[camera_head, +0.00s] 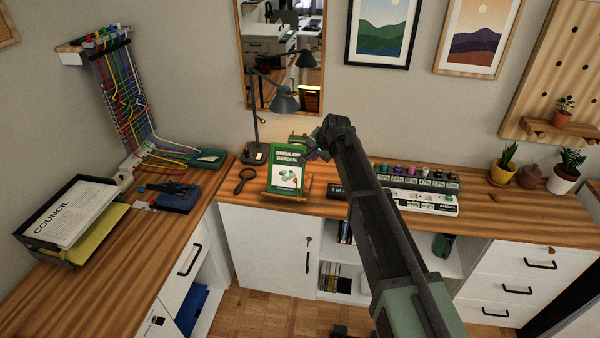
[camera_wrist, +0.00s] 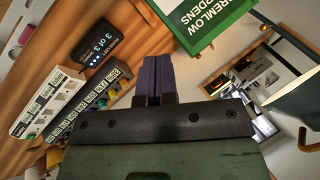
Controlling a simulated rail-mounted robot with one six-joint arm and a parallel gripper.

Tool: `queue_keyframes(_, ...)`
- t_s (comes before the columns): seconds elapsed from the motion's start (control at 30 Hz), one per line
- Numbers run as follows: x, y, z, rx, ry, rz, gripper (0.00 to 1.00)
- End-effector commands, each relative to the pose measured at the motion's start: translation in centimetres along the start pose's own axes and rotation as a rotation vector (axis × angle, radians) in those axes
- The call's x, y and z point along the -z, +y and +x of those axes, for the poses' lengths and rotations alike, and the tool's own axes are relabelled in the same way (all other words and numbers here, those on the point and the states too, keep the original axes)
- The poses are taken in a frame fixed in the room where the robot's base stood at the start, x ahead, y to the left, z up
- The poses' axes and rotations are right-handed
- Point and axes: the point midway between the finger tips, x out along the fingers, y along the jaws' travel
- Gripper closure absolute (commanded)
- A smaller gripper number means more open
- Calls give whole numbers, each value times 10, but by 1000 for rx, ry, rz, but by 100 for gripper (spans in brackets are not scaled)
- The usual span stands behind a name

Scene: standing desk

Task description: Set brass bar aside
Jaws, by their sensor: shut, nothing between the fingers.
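I cannot make out a brass bar for certain in either view. My gripper (camera_head: 312,152) is beside the upper right of the green book in the head view, partly hidden by my arm. In the wrist view my gripper (camera_wrist: 159,62) has its purple fingers together with nothing between them. The green book (camera_head: 288,166) leans upright on a wooden stand (camera_head: 306,188) on the desk. The book also shows at the top of the wrist view (camera_wrist: 205,18).
A desk lamp (camera_head: 256,128) and a magnifying glass (camera_head: 243,180) stand left of the book. Plants (camera_head: 502,166) are farther right. Bare desk (camera_head: 470,214) shows at right.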

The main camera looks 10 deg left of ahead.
Motion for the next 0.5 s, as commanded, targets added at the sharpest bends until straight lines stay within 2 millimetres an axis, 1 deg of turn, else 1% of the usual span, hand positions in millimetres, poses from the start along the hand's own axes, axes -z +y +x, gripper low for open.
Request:
queue_keyframes(0.17, 0, 1, 4, -1, 0, -2, 100)
queue_keyframes(0.27, 0, 2, 14, -1, 0, -2, 100)
queue_keyframes(0.37, -1, 3, 30, -2, -1, -3, 100)
queue_keyframes(0.5, -1, 5, 60, -2, 0, -4, 100)
